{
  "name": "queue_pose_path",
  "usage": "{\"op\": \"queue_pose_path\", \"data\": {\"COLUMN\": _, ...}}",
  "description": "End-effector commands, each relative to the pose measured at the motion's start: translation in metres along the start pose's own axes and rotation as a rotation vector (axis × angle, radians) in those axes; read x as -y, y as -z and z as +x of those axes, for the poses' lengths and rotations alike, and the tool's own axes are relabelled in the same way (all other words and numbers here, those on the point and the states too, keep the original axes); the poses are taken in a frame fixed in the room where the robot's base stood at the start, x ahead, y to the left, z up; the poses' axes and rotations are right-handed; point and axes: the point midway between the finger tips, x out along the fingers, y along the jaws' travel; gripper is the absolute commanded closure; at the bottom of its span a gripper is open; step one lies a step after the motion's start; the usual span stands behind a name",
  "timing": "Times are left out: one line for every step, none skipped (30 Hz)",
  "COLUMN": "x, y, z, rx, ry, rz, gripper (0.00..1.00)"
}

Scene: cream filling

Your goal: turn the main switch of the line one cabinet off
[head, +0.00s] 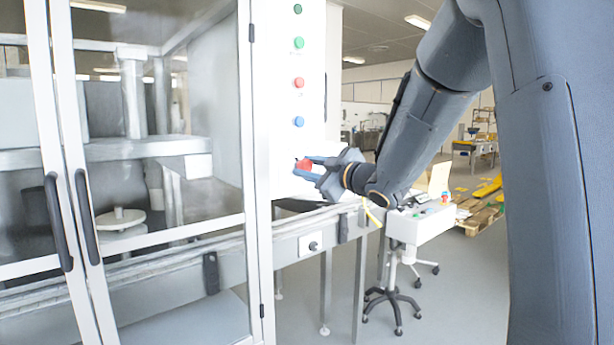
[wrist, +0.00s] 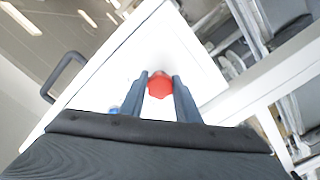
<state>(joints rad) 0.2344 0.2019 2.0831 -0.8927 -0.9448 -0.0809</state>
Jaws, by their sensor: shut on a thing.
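The cabinet (head: 284,125) is a tall white panel with a column of round buttons on its front. Its main switch is a red knob (head: 304,164) low on that front, below the blue button. In the wrist view the red knob (wrist: 160,84) sits between my two fingers. My gripper (head: 308,169) reaches in from the right and is shut on the knob, one finger on each side. The fingers also show in the wrist view (wrist: 160,88). The knob's pointer and any markings around it are too small or hidden to read.
Green, red (head: 299,82) and blue (head: 299,122) buttons sit above the knob. A glass-doored machine (head: 160,200) stands on the left, with a conveyor rail (head: 290,235) running below the cabinet. A small control box on a wheeled stand (head: 420,226) is under my arm. Open floor lies at lower right.

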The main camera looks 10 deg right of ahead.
Motion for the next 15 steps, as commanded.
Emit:
{"op": "queue_pose_path", "data": {"x": 0.0003, "y": -0.0007, "z": 0.0003, "rx": -0.001, "ry": -0.001, "rz": -0.019, "gripper": 0.93}}
{"op": "queue_pose_path", "data": {"x": 0.0003, "y": -0.0007, "z": 0.0003, "rx": -0.001, "ry": -0.001, "rz": -0.031, "gripper": 0.93}}
{"op": "queue_pose_path", "data": {"x": 0.0002, "y": -0.0007, "z": 0.0003, "rx": -0.001, "ry": -0.001, "rz": -0.044, "gripper": 0.93}}
{"op": "queue_pose_path", "data": {"x": 0.0002, "y": -0.0007, "z": 0.0003, "rx": 0.0, "ry": 0.0, "rz": -0.052, "gripper": 0.93}}
{"op": "queue_pose_path", "data": {"x": 0.0002, "y": -0.0006, "z": 0.0003, "rx": 0.0, "ry": 0.0, "rz": -0.06, "gripper": 0.93}}
{"op": "queue_pose_path", "data": {"x": 0.0001, "y": -0.0006, "z": 0.0002, "rx": 0.0, "ry": 0.0, "rz": -0.069, "gripper": 0.93}}
{"op": "queue_pose_path", "data": {"x": 0.0001, "y": -0.0005, "z": 0.0002, "rx": 0.0, "ry": 0.0, "rz": -0.075, "gripper": 0.93}}
{"op": "queue_pose_path", "data": {"x": 0.0, "y": -0.0004, "z": 0.0002, "rx": 0.0, "ry": 0.0, "rz": -0.079, "gripper": 0.93}}
{"op": "queue_pose_path", "data": {"x": 0.0, "y": -0.0003, "z": 0.0001, "rx": 0.0, "ry": 0.0, "rz": -0.084, "gripper": 0.93}}
{"op": "queue_pose_path", "data": {"x": -0.0001, "y": -0.0002, "z": 0.0001, "rx": 0.0, "ry": 0.0, "rz": -0.087, "gripper": 0.93}}
{"op": "queue_pose_path", "data": {"x": -0.0001, "y": -0.0001, "z": 0.0001, "rx": 0.0, "ry": 0.0, "rz": -0.089, "gripper": 0.93}}
{"op": "queue_pose_path", "data": {"x": -0.0002, "y": 0.0, "z": 0.0, "rx": 0.0, "ry": 0.0, "rz": -0.091, "gripper": 0.93}}
{"op": "queue_pose_path", "data": {"x": -0.0002, "y": 0.0, "z": 0.0, "rx": 0.0, "ry": 0.001, "rz": -0.092, "gripper": 0.93}}
{"op": "queue_pose_path", "data": {"x": -0.0002, "y": 0.0001, "z": 0.0, "rx": 0.0, "ry": 0.001, "rz": -0.092, "gripper": 0.93}}
{"op": "queue_pose_path", "data": {"x": -0.0003, "y": 0.0001, "z": 0.0, "rx": 0.0, "ry": 0.0, "rz": -0.093, "gripper": 0.93}}
